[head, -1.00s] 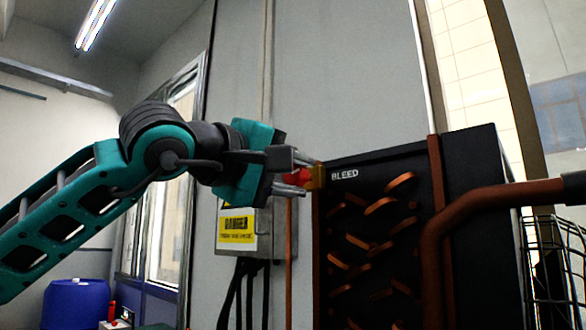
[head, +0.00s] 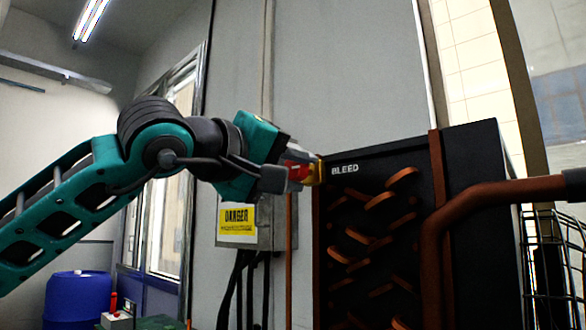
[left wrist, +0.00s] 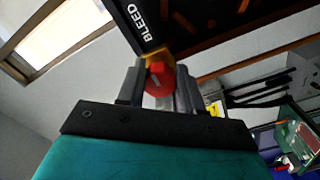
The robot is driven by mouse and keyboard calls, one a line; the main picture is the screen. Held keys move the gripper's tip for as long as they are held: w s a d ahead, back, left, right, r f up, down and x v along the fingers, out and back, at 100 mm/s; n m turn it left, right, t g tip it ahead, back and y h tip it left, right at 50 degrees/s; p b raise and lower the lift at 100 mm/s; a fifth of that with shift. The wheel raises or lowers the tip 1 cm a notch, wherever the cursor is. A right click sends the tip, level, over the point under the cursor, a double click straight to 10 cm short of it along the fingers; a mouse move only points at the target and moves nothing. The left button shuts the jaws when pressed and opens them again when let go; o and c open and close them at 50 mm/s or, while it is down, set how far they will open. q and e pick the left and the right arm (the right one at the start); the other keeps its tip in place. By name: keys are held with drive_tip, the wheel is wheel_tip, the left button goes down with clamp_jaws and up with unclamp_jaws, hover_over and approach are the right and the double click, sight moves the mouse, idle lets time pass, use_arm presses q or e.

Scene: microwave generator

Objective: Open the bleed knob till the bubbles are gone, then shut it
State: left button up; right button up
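The red bleed knob (head: 298,171) sits on a yellow brass fitting (head: 318,171) at the upper left corner of the dark radiator, beside the white word BLEED (head: 345,169). My left gripper (head: 288,177) is at the knob, reaching in from the left. In the left wrist view, the red knob (left wrist: 160,77) lies between the two fingers (left wrist: 160,88), with a finger against each side and no clear gap. The gripper looks shut on it. The fingers hide part of the knob in the head view. No bubbles can be seen in either view. My right gripper is not in view.
The black radiator (head: 472,200) carries copper tubes, and a thick copper pipe (head: 490,200) crosses its right front. A box with a yellow danger sign (head: 237,222) and black cables hangs below my left gripper. A blue barrel (head: 77,300) stands lower left.

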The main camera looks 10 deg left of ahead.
use_arm(q)
drive_tip(key=o, duration=0.5)
drive_tip(key=shift+c, duration=0.2)
drive_tip(key=shift+s, duration=0.1)
drive_tip(key=b+v, duration=0.2)
drive_tip(key=v, duration=1)
drive_tip(key=shift+s+a, duration=0.2)
drive_tip(key=shift+s, duration=0.15)
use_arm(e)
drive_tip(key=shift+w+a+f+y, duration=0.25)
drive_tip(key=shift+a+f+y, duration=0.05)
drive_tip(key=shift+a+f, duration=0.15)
use_arm(q)
drive_tip(key=shift+f, duration=0.1)
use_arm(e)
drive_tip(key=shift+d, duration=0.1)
